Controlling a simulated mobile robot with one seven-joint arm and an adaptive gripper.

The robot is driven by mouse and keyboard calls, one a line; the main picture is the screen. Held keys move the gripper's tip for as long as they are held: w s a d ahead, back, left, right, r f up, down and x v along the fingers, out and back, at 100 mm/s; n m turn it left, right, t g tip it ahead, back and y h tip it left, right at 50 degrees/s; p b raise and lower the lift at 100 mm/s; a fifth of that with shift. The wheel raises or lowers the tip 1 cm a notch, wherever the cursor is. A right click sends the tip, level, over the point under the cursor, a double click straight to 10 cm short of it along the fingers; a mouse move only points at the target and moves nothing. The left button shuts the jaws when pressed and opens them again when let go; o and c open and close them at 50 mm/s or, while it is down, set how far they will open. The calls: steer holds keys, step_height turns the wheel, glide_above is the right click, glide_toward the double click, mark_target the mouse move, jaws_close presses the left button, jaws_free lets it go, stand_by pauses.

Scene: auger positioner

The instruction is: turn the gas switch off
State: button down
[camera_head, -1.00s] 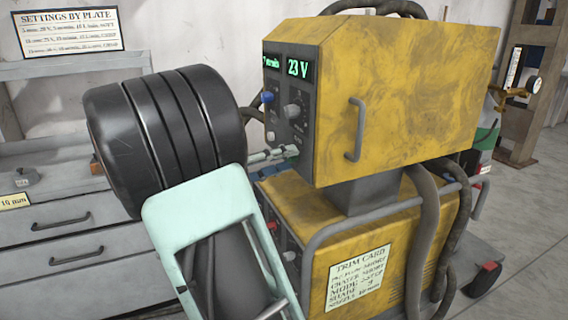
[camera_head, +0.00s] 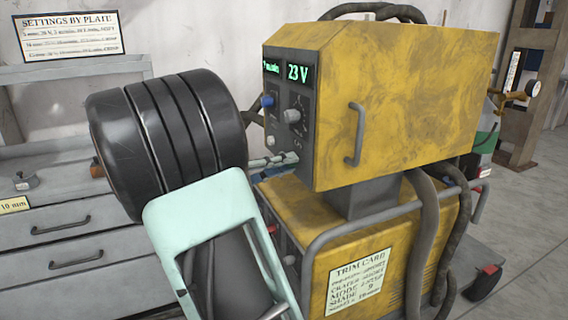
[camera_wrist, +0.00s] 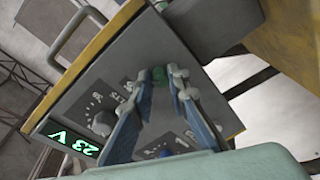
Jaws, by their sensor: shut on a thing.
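The yellow welding machine (camera_head: 410,100) has a grey front panel carrying a lit "23 V" display (camera_head: 297,73), a blue knob (camera_head: 267,101) and a grey knob (camera_head: 291,115). My gripper (camera_head: 291,160) is at the lower part of this panel. The display (camera_wrist: 73,143) and a knob (camera_wrist: 102,122) show left of the fingers.
A lower yellow unit with a trim card (camera_head: 358,282) stands below, with a grey tube rail (camera_head: 390,212) and hanging hoses (camera_head: 420,240) in front. A grey drawer cabinet (camera_head: 75,228) is at left.

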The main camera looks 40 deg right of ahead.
steer(key=n+p, duration=0.5)
steer(key=p, duration=0.2)
steer(key=n+g+y+p, duration=0.1)
steer(key=n+p, duration=0.4)
steer(key=p, duration=0.2)
steer(key=n+g+y+p, duration=0.1)
steer(key=n+p, duration=0.5)
steer(key=p, duration=0.2)
steer(key=shift+w+r, duration=0.15)
steer(key=c, duration=1.8)
jaws_free()
steer(key=shift+c, duration=0.2)
steer(key=v, duration=1.2)
